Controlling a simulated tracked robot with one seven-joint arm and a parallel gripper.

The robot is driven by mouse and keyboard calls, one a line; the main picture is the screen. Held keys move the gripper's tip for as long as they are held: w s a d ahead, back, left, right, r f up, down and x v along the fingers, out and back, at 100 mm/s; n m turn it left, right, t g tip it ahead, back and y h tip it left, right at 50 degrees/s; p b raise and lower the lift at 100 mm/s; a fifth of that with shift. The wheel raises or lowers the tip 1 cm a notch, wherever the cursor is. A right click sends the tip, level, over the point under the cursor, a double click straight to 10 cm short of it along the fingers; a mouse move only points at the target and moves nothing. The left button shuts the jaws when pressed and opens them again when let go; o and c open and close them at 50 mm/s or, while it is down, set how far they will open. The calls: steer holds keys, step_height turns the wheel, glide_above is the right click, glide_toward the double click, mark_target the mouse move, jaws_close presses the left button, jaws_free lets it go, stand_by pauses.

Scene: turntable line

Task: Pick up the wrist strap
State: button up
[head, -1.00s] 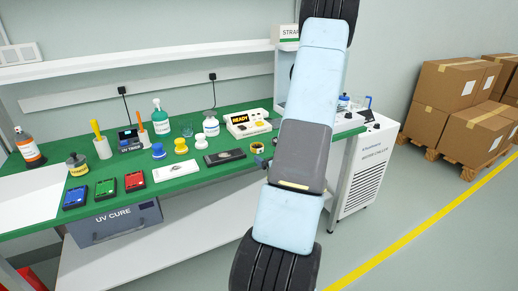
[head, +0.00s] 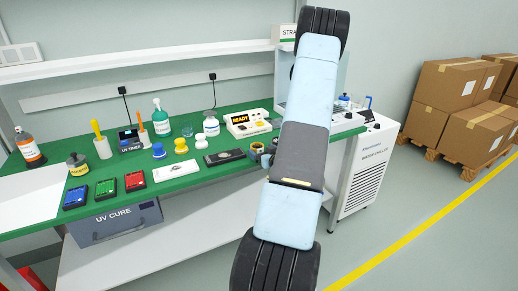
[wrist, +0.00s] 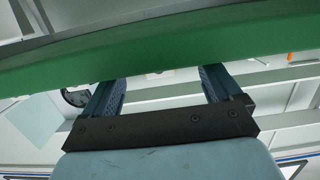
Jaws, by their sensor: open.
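I cannot make out the wrist strap in either view. A white sign (head: 284,32) on the shelf starts with "STRA", and my arm covers the rest of it. My gripper (wrist: 160,82) is open in the wrist view, its two blue-grey fingers spread apart with nothing seen between them. The fingertips are by the green bench edge (wrist: 160,48).
The green bench top (head: 200,178) holds bottles, red, green and blue trays, a black flat item (head: 224,156) and a READY device (head: 248,123). A white chiller cabinet (head: 362,170) stands at the right end. Cartons (head: 445,85) are farther right, and the floor before them is clear.

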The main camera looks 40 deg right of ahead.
mark_target(260, 148)
steer(key=x, duration=0.4)
steer(key=shift+w+d+r, duration=0.15)
steer(key=shift+w, duration=0.25)
steer(key=c, duration=1)
